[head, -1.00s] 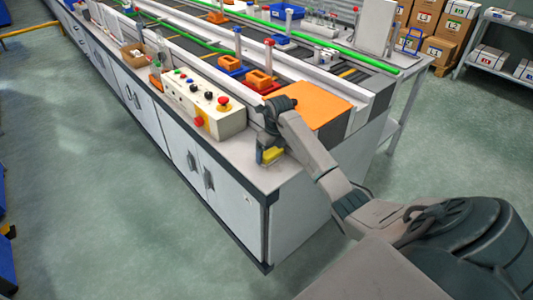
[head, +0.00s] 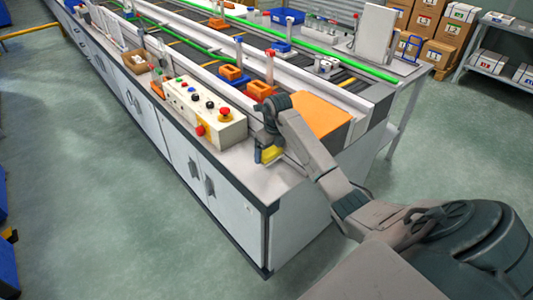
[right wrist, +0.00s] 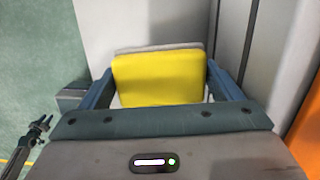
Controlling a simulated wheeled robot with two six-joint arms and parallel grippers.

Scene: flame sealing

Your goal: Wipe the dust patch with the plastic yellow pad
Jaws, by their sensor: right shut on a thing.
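The yellow pad (head: 271,154) is held in my right gripper (head: 268,152) just over the light counter (head: 262,182), beside the control box. In the right wrist view the pad (right wrist: 158,78) fills the space between the two blue-grey fingers of my right gripper (right wrist: 158,85), with a greyish layer along its far edge. Whether the pad touches the counter cannot be told. No dust patch can be made out; the pad and gripper may hide it.
A control box (head: 203,110) with coloured buttons stands left of the gripper. An orange panel (head: 318,115) lies to its right, beside the conveyor. Orange blocks on blue and red bases stand behind. The counter's front corner is bare.

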